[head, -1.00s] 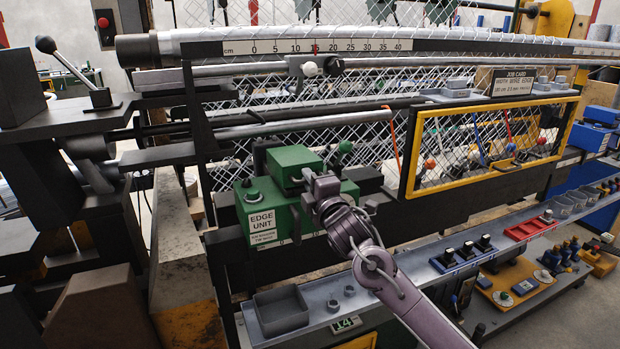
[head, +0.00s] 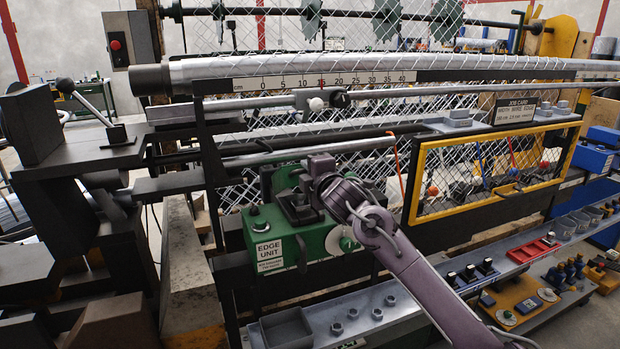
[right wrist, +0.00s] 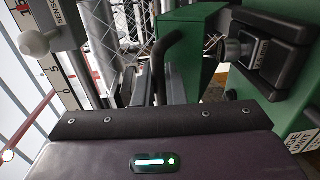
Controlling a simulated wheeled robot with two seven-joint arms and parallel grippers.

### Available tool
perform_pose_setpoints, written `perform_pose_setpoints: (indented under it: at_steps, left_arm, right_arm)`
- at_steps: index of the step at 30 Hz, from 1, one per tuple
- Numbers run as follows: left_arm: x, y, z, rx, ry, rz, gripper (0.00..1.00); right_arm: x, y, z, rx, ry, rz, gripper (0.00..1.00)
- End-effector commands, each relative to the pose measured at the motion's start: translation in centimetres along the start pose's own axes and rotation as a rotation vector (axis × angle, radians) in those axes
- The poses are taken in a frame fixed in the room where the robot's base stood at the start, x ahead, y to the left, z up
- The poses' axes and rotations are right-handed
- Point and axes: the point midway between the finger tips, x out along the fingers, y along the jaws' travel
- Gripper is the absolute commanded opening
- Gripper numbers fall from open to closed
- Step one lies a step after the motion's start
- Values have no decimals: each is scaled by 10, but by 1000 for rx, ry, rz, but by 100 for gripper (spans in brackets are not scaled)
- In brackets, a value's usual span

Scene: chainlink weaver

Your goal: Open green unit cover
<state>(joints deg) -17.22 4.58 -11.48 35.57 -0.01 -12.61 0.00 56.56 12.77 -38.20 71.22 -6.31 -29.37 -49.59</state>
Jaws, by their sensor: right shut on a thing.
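The green edge unit (head: 285,240), with a white "EDGE UNIT" label, is mounted on the machine's front. Its green cover (head: 284,178) stands tilted up at the back, with dark parts exposed in front of it. My right gripper (head: 308,186) is at the raised cover and shut on it, seemingly by its handle; the arm and gripper hide the exact contact. In the right wrist view, a black bent bar (right wrist: 166,58) stands before the green cover (right wrist: 190,45), and the unit's body (right wrist: 290,105) is at the right. My left gripper is not in view.
A scale bar (head: 300,82) and a steel rail with a white knob (head: 316,104) run above the unit. A yellow-framed mesh guard (head: 418,190) stands to the right. A grey shelf (head: 400,300) with a tray (head: 286,328) lies below. Wire mesh is behind.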

Motion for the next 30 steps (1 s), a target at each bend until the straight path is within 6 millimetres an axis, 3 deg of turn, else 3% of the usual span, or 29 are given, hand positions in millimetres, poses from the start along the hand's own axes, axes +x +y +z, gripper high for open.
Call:
perform_pose_setpoints:
  at_steps: [13,14,17,26,30]
  left_arm:
    - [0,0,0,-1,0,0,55]
    - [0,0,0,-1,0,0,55]
    - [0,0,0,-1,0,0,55]
    - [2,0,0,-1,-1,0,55]
    - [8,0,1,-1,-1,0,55]
  right_arm:
    - [1,3,0,2,-1,2,0]
    - [1,3,0,2,-1,2,13]
    - [1,2,0,2,-1,2,26]
    - [-1,1,0,0,1,1,26]
    - [-12,0,0,0,1,2,26]
